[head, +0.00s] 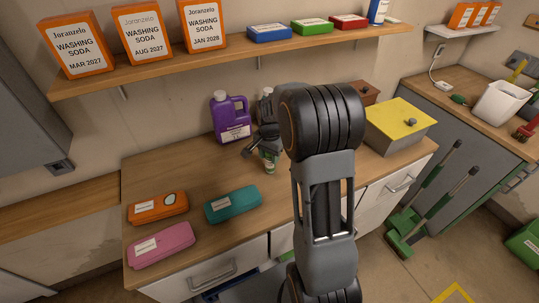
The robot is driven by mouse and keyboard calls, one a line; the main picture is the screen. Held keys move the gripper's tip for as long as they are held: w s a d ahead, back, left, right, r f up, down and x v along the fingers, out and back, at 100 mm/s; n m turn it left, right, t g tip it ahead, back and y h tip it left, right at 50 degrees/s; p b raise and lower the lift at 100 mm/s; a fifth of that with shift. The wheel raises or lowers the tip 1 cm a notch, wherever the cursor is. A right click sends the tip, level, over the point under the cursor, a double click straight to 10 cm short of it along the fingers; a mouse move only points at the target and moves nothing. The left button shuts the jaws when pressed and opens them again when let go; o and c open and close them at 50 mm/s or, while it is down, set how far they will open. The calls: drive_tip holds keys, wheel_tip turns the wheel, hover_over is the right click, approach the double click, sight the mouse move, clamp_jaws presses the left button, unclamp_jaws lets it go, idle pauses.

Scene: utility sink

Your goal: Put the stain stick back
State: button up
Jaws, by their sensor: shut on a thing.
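My gripper (262,153) is over the middle of the wooden counter, partly hidden by my arm. It is shut on a small upright green and white stick (270,165), which looks like the stain stick. Its upper part is hidden by the gripper. I cannot tell whether its bottom touches the counter.
The counter (185,175) holds a purple jug (231,120), a bottle behind my gripper, orange (150,209), pink (155,249) and teal (238,207) cases, and a yellow-lidded box (397,122). A shelf (160,73) with washing soda boxes (143,33) overhangs the back.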

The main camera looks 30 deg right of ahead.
drive_tip(key=shift+f, duration=0.15)
drive_tip(key=o, duration=0.9)
drive_tip(key=shift+o, duration=0.2)
wheel_tip(320, 180, up, 12)
drive_tip(key=shift+f, duration=0.1)
drive_tip(key=s+a+n+t, duration=0.2)
drive_tip(key=s+a+n, duration=0.2)
drive_tip(key=s+n, duration=0.2)
drive_tip(key=s+a+n+t, duration=0.2)
drive_tip(key=s+a+n, duration=0.3)
drive_tip(key=s, duration=0.6)
drive_tip(key=shift+s+a+f+n, duration=0.15)
drive_tip(key=shift+s+a+n, duration=0.15)
drive_tip(key=shift+n, duration=0.1)
